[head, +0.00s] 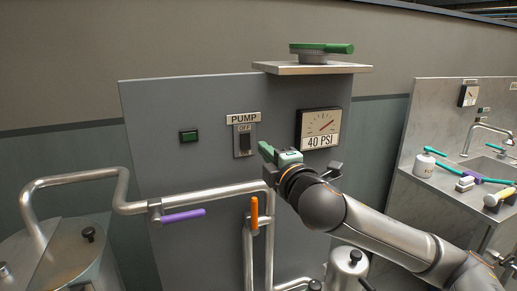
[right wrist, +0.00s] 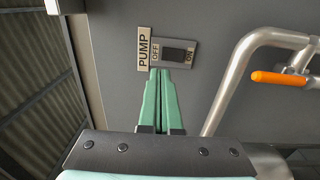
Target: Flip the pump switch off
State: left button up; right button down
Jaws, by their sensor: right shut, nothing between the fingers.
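OFF is printed above the rocker. The right wrist view shows the dark rocker (right wrist: 174,54) between the OFF and ON markings; I cannot tell which way it is tipped. My right gripper (head: 264,149) has green fingers, shut and empty, just right of the switch in the head view. In the right wrist view its fingertips (right wrist: 160,71) appear at the plate's edge near OFF; contact cannot be told. My left gripper is not in view.
A 40 PSI gauge (head: 319,128) is right of the switch and a green button (head: 188,136) left. A shelf (head: 312,69) juts out above. Pipes with a purple handle (head: 183,216) and an orange handle (head: 254,214) run below. A sink counter stands at right.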

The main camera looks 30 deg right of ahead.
jog(key=shift+r+v, duration=0.2)
jog(key=shift+v, duration=0.95)
jog(key=shift+r+v, duration=0.2)
jog(key=shift+v, duration=0.95)
jog(key=a+f+m+g+y+p, duration=0.1)
jog(key=a+f+m+g+y, duration=0.2)
jog(key=f, duration=1.1)
jog(key=a+f+m+g+y+p, duration=0.15)
jog(key=a+f, duration=0.35)
jog(key=f, duration=0.8)
jog(key=s+a+f+m+g+y, duration=0.1)
jog(key=s+a+f+m, duration=0.3)
jog(key=s+f, duration=0.5)
jog(key=s+a+f+m+g+y+p, duration=0.1)
jog(key=s+a+f+m+g, duration=0.2)
jog(key=s+f, duration=0.7)
notch_tip(320, 180, down, 3)
jog(key=shift+s+a+r+m, duration=0.1)
jog(key=shift+s+a+m, duration=0.05)
jog(key=shift+a+m, duration=0.75)
jog(key=shift+d, duration=0.1)
